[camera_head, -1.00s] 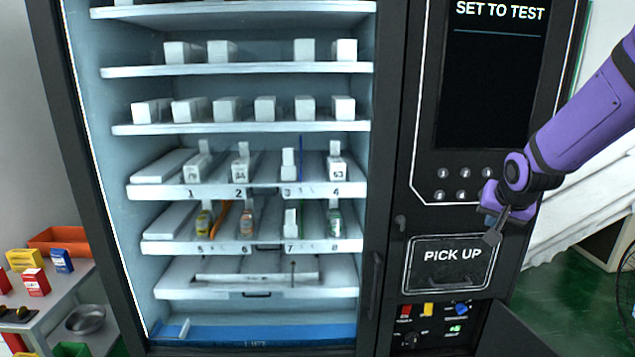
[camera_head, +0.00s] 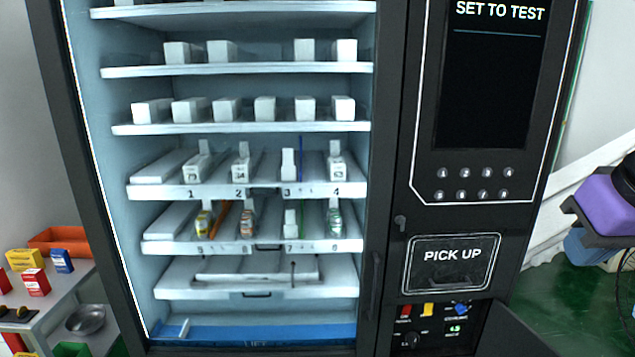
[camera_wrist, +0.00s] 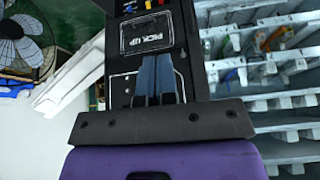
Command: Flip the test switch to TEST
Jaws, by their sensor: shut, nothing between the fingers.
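The vending machine's small control panel (camera_head: 432,327) is at the lower right of the head view, below the PICK UP hatch. It has a red control (camera_head: 405,311), a yellow control (camera_head: 429,310), a blue control (camera_head: 461,309), a black knob (camera_head: 411,340) and a lit green element (camera_head: 455,328). The labels are too small to read, so I cannot tell which is the test switch. The coloured controls also show at the top of the wrist view. My gripper (camera_wrist: 157,80) shows there, shut and empty, in front of the hatch and apart from the controls.
The screen (camera_head: 492,80) reads "SET TO TEST". A dark panel door (camera_head: 515,332) stands open right of the controls. The PICK UP hatch (camera_head: 452,276) is closed. Shelves of boxes and bottles fill the left. A fan (camera_wrist: 25,45) shows in the wrist view.

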